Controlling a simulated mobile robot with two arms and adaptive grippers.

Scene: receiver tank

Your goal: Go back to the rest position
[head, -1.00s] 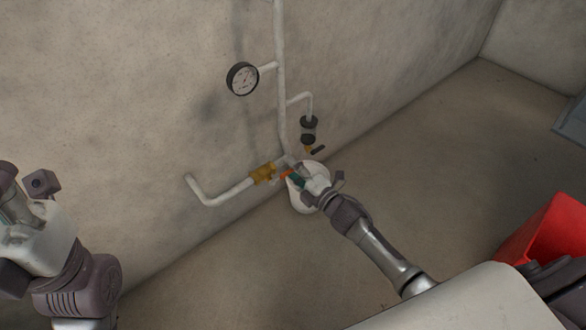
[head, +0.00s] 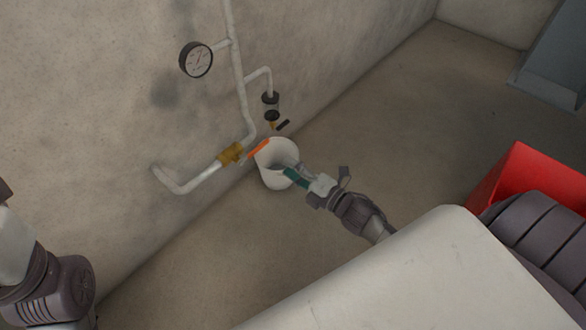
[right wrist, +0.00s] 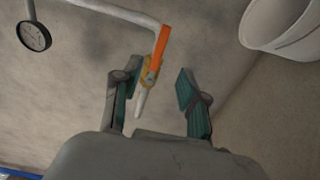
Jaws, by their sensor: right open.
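My right gripper (head: 292,175) is open and empty in the head view, in front of the white bucket (head: 268,180) and apart from the valve. In the right wrist view its two fingers (right wrist: 158,85) stand apart, with the brass valve (right wrist: 150,72) and its orange handle (right wrist: 160,46) beyond them. In the head view the brass valve body (head: 231,153) sits on the low wall pipe, with the orange handle (head: 258,148) pointing right over the bucket's rim. Only part of my left arm shows at the lower left; its gripper is not in view.
A pressure gauge (head: 196,59) and white pipes (head: 236,80) are on the concrete wall. A second, black-handled valve (head: 273,117) hangs above the bucket. A red container (head: 530,180) stands at the right. The floor beyond the bucket is clear.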

